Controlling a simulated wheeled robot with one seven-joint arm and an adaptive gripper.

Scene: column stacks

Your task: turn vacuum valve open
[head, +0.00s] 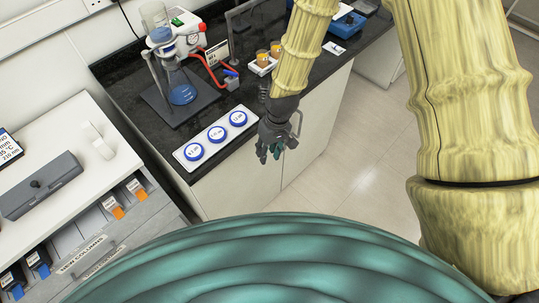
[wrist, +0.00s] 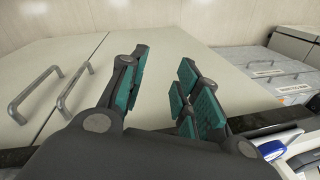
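What looks like the vacuum valve, a small grey block with a blue lever (head: 230,71), sits on the black bench at the end of a red hose (head: 207,71). The hose runs from near a white pump-like unit (head: 186,36) beside a clamped glass flask with blue contents (head: 182,93). My gripper (head: 270,154) hangs past the bench's front edge, in front of the cabinet, clearly apart from the valve and nearer the camera. In the wrist view my gripper (wrist: 164,62) has its two teal-padded fingers apart with nothing between them. The valve does not show in the wrist view.
A white tray with three blue-ringed discs (head: 216,134) lies along the bench's front edge. A small tray with amber cups (head: 263,62) stands right of the valve. Cabinet handles (wrist: 75,87) protrude in the wrist view. The floor (head: 350,150) to the right is clear.

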